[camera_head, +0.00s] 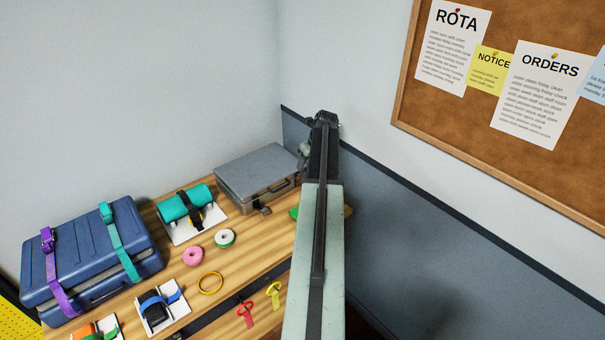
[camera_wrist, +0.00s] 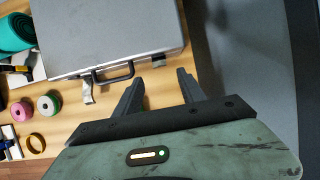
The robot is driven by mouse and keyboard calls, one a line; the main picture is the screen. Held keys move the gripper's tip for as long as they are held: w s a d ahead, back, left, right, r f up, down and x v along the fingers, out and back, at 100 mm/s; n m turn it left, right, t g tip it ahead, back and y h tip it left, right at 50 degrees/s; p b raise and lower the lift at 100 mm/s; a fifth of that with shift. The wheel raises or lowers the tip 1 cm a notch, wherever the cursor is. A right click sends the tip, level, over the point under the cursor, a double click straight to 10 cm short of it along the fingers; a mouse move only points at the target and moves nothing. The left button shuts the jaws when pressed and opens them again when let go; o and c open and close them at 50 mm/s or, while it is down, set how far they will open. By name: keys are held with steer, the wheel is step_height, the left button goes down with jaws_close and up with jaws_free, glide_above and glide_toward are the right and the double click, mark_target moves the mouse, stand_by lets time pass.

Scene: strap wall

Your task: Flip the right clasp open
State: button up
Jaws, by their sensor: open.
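A grey hard case (camera_head: 255,172) lies flat at the far end of the wooden bench; the wrist view shows its lid (camera_wrist: 110,30) and dark handle (camera_wrist: 112,74). The left clasp (camera_wrist: 87,93) hangs down off the front edge, seemingly flipped open; the head view shows it too (camera_head: 262,209). The right clasp (camera_wrist: 158,59) is a small piece on the front edge, right of the handle; its state is unclear. My gripper (camera_wrist: 158,85) is open and empty, its fingers pointing at the case front, below the right clasp. In the head view my arm hides this clasp.
A blue suitcase (camera_head: 88,250) with purple and teal straps, a teal roll (camera_head: 184,202), tape rolls (camera_head: 193,256) and strap pieces cover the bench to the left. The dark blue wall (camera_head: 410,260) stands close on the right.

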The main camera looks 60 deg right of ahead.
mark_target(301, 174)
steer(key=b+x, duration=0.7)
steer(key=x, duration=0.1)
steer(key=shift+a+r, duration=0.1)
steer(key=shift+r, duration=0.05)
jaws_close()
stand_by(1.1)
